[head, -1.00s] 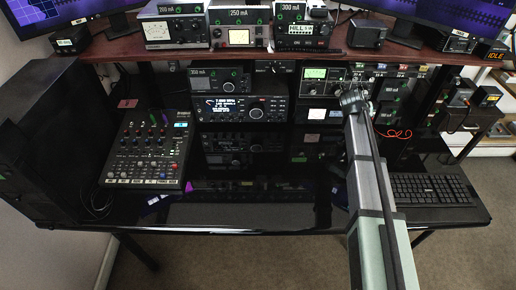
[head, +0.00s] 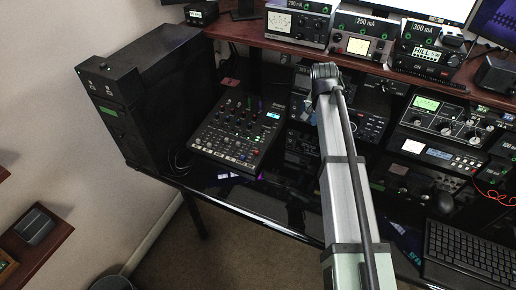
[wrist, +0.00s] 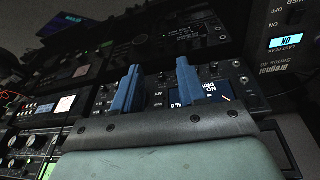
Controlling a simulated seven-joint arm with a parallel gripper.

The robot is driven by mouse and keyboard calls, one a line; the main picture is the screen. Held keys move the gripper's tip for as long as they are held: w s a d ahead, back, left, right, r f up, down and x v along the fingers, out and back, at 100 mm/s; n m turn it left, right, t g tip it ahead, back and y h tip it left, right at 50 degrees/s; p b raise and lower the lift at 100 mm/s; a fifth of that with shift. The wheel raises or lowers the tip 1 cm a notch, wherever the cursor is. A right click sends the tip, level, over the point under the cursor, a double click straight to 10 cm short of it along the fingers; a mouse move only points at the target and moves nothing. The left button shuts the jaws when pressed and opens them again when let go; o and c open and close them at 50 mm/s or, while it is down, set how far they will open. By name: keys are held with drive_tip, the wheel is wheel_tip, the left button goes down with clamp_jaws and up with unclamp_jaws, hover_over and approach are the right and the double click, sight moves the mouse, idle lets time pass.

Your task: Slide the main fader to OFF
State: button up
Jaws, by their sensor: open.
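The mixer (head: 238,131), a black panel with rows of knobs and a small cyan display, lies on the desk left of my arm in the head view. The main fader is too small to pick out. My gripper is hidden behind my arm in the head view. In the wrist view my gripper (wrist: 157,84) has two blue fingers apart, with nothing between them, in front of a radio (wrist: 211,100) with a lit screen.
A black tower case (head: 150,95) stands left of the mixer. A wooden shelf (head: 262,45) with meter boxes runs above the desk. Stacked radios (head: 440,125) and a keyboard (head: 470,255) are to the right. The glossy desk front before the mixer looks mostly clear.

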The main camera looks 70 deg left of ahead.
sight(256, 152)
drive_tip(key=s+a+r+n+g+h, duration=0.1)
drive_tip(key=s+a+r, duration=0.1)
drive_tip(key=s, duration=0.9)
drive_tip(key=s+a+r+g, duration=0.1)
drive_tip(key=s+a+r, duration=0.1)
drive_tip(key=s, duration=0.9)
drive_tip(key=f, duration=1.3)
drive_tip(key=shift+w+f, duration=0.15)
drive_tip(key=shift+w, duration=0.05)
clamp_jaws()
